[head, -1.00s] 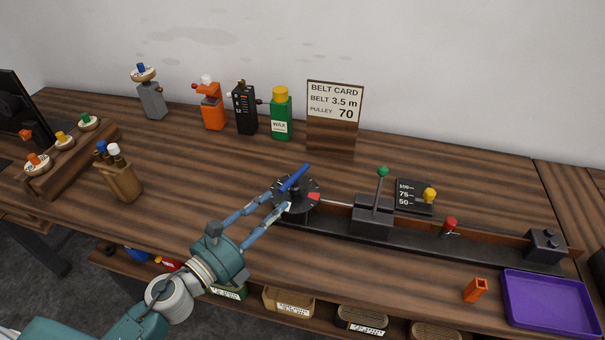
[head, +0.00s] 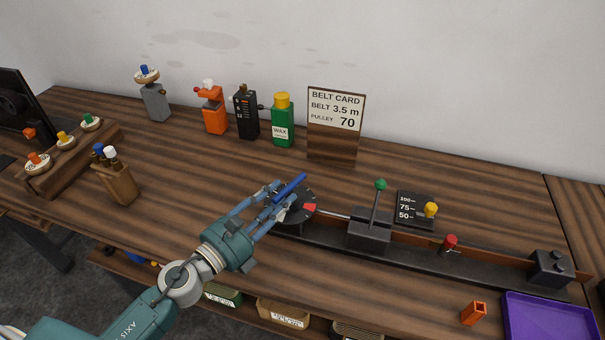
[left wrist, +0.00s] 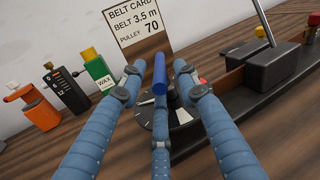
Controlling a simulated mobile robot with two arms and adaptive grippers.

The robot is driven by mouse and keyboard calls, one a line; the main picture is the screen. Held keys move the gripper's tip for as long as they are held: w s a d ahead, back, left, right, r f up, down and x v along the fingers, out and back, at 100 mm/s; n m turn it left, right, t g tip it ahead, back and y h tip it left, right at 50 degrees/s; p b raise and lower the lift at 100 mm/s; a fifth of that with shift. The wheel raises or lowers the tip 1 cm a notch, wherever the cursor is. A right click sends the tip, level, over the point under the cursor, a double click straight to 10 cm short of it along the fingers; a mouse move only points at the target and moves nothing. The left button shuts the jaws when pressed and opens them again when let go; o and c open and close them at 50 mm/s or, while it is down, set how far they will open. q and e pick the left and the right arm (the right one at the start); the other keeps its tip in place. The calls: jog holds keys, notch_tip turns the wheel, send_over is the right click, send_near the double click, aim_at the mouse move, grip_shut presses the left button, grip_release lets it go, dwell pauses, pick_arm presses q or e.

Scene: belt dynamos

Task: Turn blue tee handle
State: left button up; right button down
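The blue tee handle (head: 291,187) stands on a dark round dial (head: 299,207) with a red mark, at the left end of a long black rail. My left gripper (head: 276,194) is at the handle, its fingers spread around it. In the left wrist view the handle (left wrist: 159,74) is between the left and right fingertips, with visible gaps on both sides. The third finger is below it; I cannot tell whether that finger touches it. The fingers partly hide the dial. My right gripper is not in view.
On the rail are a block with a green-knobbed lever (head: 380,185), a red knob (head: 450,241) and an end block (head: 551,266). A yellow knob (head: 431,209) is behind it. Bottles and the belt card (head: 335,118) stand at the back. A purple tray (head: 550,318) is at front right.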

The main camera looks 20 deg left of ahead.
aim_at(298, 178)
pick_arm(q)
jog(key=p+x, duration=0.2)
jog(key=x, duration=0.5)
jog(key=shift+w+d+r, duration=0.1)
jog(key=shift+w, duration=0.15)
jog(key=shift+w+d, duration=0.3)
jog(key=shift+w, duration=0.2)
grip_shut()
